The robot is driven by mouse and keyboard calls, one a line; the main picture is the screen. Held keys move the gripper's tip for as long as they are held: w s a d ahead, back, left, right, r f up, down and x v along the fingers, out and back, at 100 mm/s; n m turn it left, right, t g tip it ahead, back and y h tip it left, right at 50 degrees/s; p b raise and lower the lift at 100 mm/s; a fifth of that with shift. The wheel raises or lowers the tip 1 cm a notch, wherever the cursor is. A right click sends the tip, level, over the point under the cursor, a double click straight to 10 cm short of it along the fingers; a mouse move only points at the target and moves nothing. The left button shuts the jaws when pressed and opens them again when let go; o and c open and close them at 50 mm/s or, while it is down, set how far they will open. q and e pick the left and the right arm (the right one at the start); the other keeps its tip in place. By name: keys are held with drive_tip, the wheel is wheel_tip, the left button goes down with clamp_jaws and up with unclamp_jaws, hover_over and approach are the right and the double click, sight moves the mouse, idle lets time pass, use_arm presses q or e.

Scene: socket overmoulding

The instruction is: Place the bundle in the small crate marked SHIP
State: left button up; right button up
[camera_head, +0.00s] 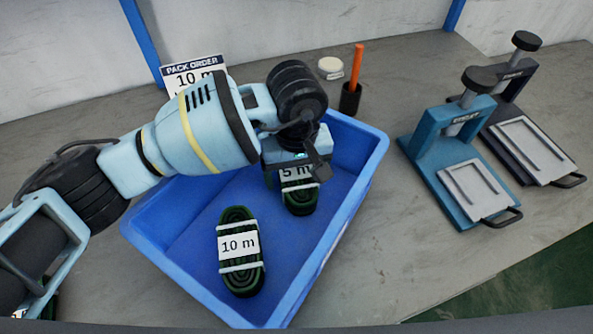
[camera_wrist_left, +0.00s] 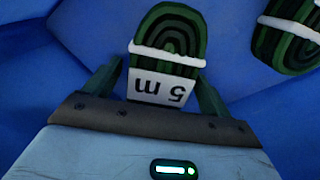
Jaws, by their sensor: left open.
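A dark green coiled bundle tagged 5 m (camera_head: 299,197) lies in a blue crate (camera_head: 185,268), at its right side. A second green bundle tagged 10 m (camera_head: 240,255) lies nearer the front. My left gripper (camera_head: 296,173) is open over the 5 m bundle. In the left wrist view its fingers (camera_wrist_left: 160,85) stand on either side of the 5 m bundle's tagged end (camera_wrist_left: 168,45), with gaps. Part of the 10 m bundle (camera_wrist_left: 290,38) shows at upper right there. No SHIP marking is readable. My right gripper is not in view.
A card reading PACK ORDER 10 m (camera_head: 193,75) stands behind the crate. A round white item (camera_head: 330,66) and a black cup with an orange stick (camera_head: 350,97) are behind it. Two presses, blue (camera_head: 445,145) and dark (camera_head: 520,135), stand at right.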

sight(297, 170)
use_arm(q)
wheel_tip(297, 170, up, 12)
drive_tip(key=shift+r, duration=0.15)
idle(0.3)
idle(0.4)
